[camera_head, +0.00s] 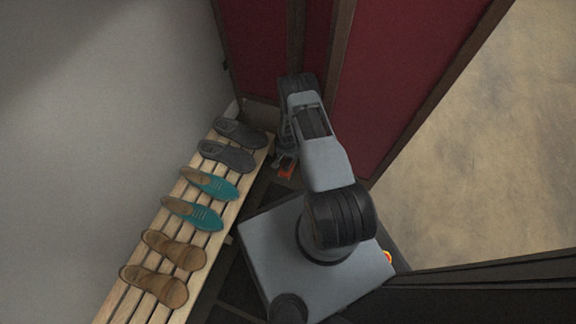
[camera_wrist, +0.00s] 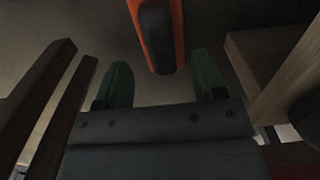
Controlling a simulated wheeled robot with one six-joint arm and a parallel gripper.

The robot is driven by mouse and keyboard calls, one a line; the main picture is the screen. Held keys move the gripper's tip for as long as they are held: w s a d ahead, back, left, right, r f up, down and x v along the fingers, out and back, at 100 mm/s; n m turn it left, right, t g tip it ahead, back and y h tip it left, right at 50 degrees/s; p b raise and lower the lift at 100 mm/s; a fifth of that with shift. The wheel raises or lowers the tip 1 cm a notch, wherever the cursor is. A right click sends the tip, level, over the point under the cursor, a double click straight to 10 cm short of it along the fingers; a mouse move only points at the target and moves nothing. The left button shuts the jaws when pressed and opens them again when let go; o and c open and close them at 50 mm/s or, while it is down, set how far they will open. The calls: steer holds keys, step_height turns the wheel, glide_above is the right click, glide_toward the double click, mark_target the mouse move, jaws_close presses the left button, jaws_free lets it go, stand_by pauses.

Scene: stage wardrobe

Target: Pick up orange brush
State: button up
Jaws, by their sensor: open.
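The orange brush (camera_wrist: 157,38), orange with a dark inset face, reaches in from the top edge of the wrist view. Its near end lies between the lines of my two green fingertips, slightly beyond them, with space on both sides. My gripper (camera_wrist: 161,84) is open and empty. In the head view a small orange piece (camera_head: 287,171), likely the brush, shows low beside the bench end. My gripper there is mostly hidden by my arm. The far end of the brush is out of the wrist view.
A slatted wooden bench (camera_head: 113,303) with several shoes stands on the left, close to my gripper. Dark red panels (camera_head: 385,75) with brown frames stand behind and to the right. In the wrist view, wooden bars flank the gripper on both sides. Open floor (camera_head: 490,160) lies at right.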

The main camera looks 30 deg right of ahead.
mark_target(288, 161)
step_height(288, 161, down, 4)
steer(key=shift+f+b, duration=0.2)
steer(key=shift+b, duration=0.95)
steer(key=shift+r, duration=0.1)
steer(key=shift+c, duration=0.5)
jaws_close()
step_height(288, 161, up, 10)
steer(key=p, duration=0.5)
